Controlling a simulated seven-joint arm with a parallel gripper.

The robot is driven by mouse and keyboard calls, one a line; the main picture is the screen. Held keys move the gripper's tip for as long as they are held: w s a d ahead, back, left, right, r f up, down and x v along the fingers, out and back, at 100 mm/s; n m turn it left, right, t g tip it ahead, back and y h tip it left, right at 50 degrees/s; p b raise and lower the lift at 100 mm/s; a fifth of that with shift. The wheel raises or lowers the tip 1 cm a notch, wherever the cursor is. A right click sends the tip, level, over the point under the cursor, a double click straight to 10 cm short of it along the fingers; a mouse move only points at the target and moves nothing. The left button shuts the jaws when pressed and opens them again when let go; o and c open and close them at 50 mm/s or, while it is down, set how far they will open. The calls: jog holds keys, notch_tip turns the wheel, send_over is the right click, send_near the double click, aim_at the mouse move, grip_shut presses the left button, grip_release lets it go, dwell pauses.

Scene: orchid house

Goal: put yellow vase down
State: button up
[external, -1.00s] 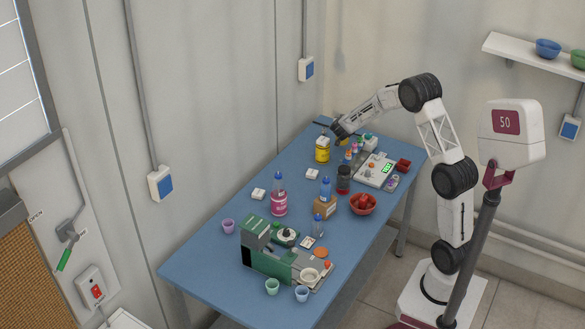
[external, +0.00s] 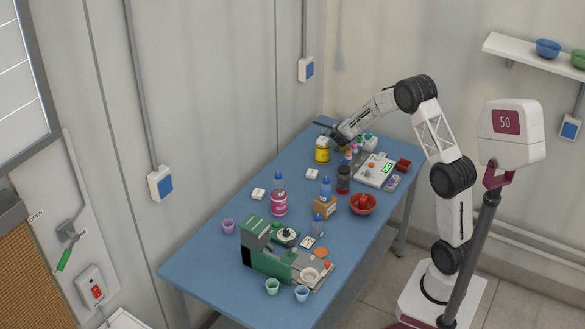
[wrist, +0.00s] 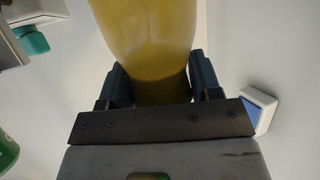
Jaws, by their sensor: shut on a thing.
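In the wrist view, the yellow vase (wrist: 150,35) is between the two dark fingers of my gripper (wrist: 160,85). The gripper is shut on its narrower, darker end, and its wider body runs out of the top of the picture. In the external view, my gripper (external: 332,130) is over the far end of the blue table (external: 205,262). The held vase is not clear there, hidden by the gripper or too small to make out. Whether its base touches anything cannot be told.
A yellow container with a pale label (external: 322,151) stands just below the gripper. Small bottles (external: 355,147), a white device (external: 374,171) and a dark red jar (external: 343,180) are close on the right. The table's left far strip is mostly clear.

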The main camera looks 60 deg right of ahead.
jog(key=shift+f, duration=0.1)
jog(key=o, duration=1.5)
jog(key=shift+c, duration=0.2)
jog(key=shift+a, duration=0.1)
jog(key=v, duration=1.2)
jog(key=shift+r, duration=0.2)
jog(key=shift+w, duration=0.1)
